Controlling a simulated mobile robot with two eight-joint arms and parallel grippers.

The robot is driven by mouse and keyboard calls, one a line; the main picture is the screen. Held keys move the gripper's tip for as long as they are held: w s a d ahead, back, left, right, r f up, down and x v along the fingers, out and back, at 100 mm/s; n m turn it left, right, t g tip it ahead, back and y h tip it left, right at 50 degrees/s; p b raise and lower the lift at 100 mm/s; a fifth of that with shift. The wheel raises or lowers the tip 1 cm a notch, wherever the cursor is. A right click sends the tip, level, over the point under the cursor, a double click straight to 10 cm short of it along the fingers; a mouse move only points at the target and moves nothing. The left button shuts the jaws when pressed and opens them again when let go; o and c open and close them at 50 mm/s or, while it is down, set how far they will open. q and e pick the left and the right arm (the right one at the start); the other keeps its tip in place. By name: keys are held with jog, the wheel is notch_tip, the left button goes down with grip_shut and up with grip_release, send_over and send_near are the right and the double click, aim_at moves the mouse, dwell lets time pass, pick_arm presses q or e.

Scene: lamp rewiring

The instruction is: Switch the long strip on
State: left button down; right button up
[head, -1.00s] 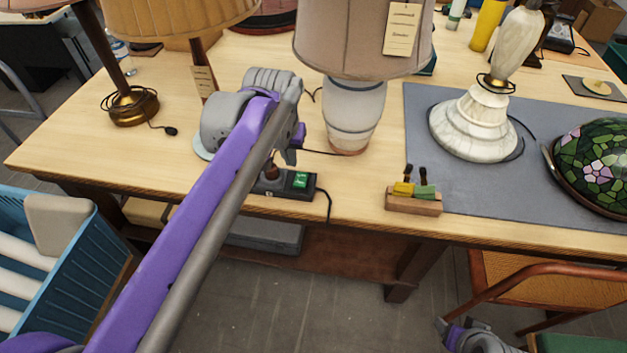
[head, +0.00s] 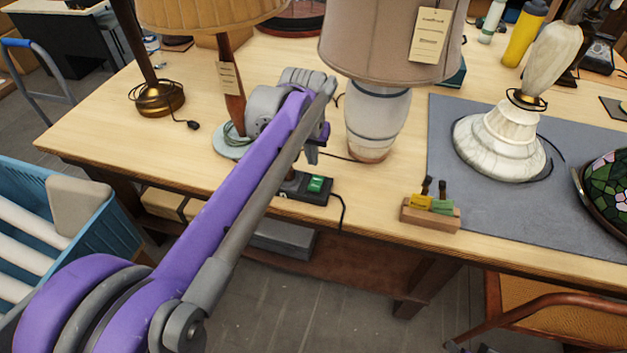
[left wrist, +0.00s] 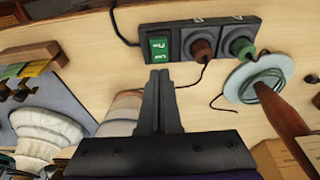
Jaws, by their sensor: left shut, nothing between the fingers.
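The long strip is a black power strip (head: 290,190) near the front edge of the wooden table, also in the left wrist view (left wrist: 226,24). Its green switch (head: 315,184) is at the right end in the head view and the left end in the left wrist view (left wrist: 160,48). A brown plug (left wrist: 202,49) and a green plug (left wrist: 242,47) sit in its sockets. My left gripper (head: 312,160) is shut and empty above the strip; in the left wrist view its fingertips (left wrist: 160,74) appear just below the switch. I cannot tell whether they touch.
A white lamp base (head: 377,120) stands behind the strip, and a wooden lamp (head: 231,90) behind my left gripper. A wooden block (head: 431,216) with yellow and green pieces sits to the right. Bare tabletop lies between strip and block.

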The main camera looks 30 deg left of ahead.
aim_at(314, 187)
pick_arm(q)
jog(key=x, duration=0.3)
jog(key=s+x, duration=0.1)
jog(key=x, duration=0.5)
jog(key=shift+s+d+f, duration=0.15)
jog(key=shift+f, duration=0.45)
jog(key=shift+f+b, duration=0.1)
jog(key=shift+b, duration=0.2)
jog(key=shift+s+f+b, duration=0.2)
jog(key=shift+f+b, duration=0.2)
jog(key=shift+f, duration=0.2)
jog(key=shift+r, duration=0.3)
jog(key=shift+r+p, duration=0.1)
jog(key=shift+p, duration=0.2)
jog(key=shift+r, duration=0.2)
jog(key=shift+r+p, duration=0.45)
jog(key=shift+r, duration=0.1)
